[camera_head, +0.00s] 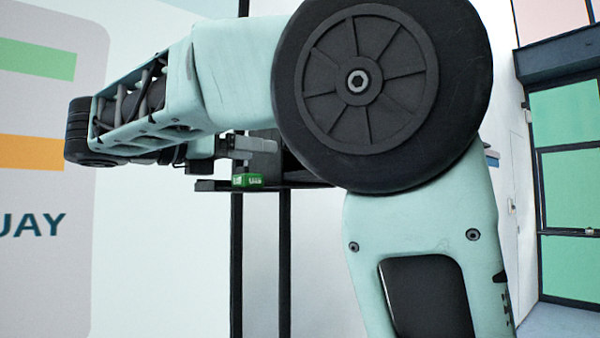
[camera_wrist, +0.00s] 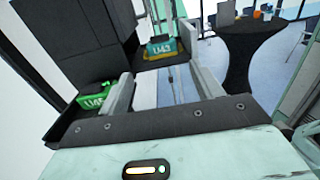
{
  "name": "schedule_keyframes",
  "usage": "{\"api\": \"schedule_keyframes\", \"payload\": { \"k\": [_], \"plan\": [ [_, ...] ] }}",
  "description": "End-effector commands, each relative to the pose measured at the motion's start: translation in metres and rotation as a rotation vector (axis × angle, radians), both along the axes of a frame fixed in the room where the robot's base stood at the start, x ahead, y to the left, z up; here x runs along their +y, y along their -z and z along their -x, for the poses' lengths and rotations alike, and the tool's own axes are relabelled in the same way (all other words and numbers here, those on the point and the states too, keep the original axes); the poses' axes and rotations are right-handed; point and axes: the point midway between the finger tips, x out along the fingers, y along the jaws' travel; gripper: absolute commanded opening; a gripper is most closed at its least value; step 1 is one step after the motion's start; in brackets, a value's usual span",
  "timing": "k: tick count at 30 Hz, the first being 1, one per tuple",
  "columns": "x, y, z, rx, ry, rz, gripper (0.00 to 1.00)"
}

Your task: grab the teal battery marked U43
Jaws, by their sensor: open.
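The teal battery marked U43 (camera_wrist: 162,48) shows in the wrist view, with a yellow-orange part along its lower edge. It sits on a dark shelf, beyond my gripper and roughly in line with the gap between its fingers. My gripper (camera_wrist: 157,66) is open, with a grey finger on each side and nothing held. In the head view my gripper (camera_head: 250,144) is just above the shelf, side on. The teal battery cannot be made out there; my arm covers part of the shelf.
A green battery (camera_wrist: 95,98) with a partly readable label lies outside the left finger; it also shows in the head view (camera_head: 247,180). The dark shelf (camera_head: 212,185) stands on black posts. A dark round table (camera_wrist: 252,45) with small objects is at the right, farther off.

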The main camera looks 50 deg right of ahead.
Motion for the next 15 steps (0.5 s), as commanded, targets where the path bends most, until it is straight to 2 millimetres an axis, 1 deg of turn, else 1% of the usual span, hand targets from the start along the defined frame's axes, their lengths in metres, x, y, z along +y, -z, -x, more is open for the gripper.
{"api": "schedule_keyframes", "payload": {
  "k": [1, 6, 15],
  "plan": [
    [-0.01, 0.0, 0.002, 0.003, -0.003, -0.005, 0.65],
    [-0.032, 0.0, 0.007, 0.002, -0.007, -0.007, 0.65],
    [-0.047, -0.002, 0.012, -0.003, -0.006, -0.004, 0.65]
  ]
}}
